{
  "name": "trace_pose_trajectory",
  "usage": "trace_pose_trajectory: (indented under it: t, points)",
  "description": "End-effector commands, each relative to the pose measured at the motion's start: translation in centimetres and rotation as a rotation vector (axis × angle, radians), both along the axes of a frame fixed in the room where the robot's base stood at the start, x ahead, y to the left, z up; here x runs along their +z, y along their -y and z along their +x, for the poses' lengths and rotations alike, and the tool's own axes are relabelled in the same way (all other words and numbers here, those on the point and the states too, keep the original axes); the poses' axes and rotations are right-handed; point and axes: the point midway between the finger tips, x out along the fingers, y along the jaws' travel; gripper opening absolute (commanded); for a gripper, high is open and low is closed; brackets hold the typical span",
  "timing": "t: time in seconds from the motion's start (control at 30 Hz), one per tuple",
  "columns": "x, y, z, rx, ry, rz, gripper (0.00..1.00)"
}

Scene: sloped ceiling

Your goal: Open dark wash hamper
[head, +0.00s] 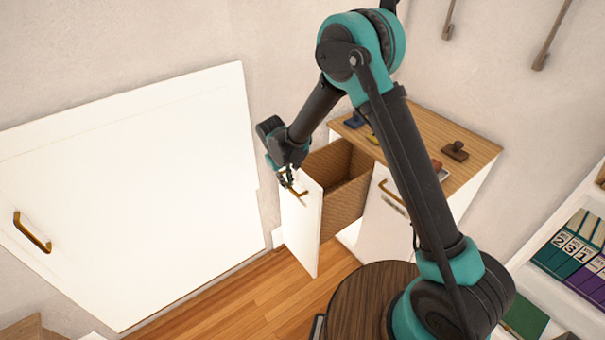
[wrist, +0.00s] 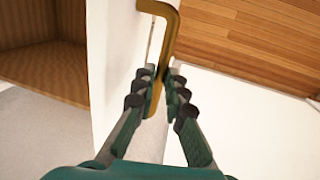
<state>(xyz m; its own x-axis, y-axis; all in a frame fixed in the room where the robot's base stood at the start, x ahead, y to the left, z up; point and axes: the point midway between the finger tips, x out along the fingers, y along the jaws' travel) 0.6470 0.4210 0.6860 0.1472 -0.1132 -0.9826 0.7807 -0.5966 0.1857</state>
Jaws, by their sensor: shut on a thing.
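The hamper (head: 343,196) is a brown woven-look bin behind a white front panel (head: 304,232), pulled well out from the wooden-topped cabinet. Its inside shows from above in the head view and looks empty where visible. In the wrist view its brown inner wall (wrist: 42,72) is at the left. A brass handle (wrist: 170,25) is on the white front. My gripper (head: 288,181) is at this handle. In the wrist view the fingers (wrist: 163,93) lie on both sides of the handle's lower part, shut on it.
The cabinet top (head: 468,139) bears a dark stamp-like object (head: 454,151) and other small items. A white sloped door with a brass handle (head: 32,232) is at the left. Shelves with books (head: 570,246) stand at the right. Wooden floor (head: 235,300) is clear before the hamper.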

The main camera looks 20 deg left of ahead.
Motion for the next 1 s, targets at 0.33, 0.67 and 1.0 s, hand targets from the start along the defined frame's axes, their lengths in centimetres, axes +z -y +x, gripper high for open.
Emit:
trace_pose_trajectory:
  t: [0.33,0.67,1.0]
  points:
    - [0.0,-2.0,-2.4,0.0,0.001,0.001,0.0]
    - [0.0,-2.0,-2.4,0.0,0.001,0.001,0.0]
    - [0.0,-2.0,-2.5,0.0,0.001,0.001,0.33]
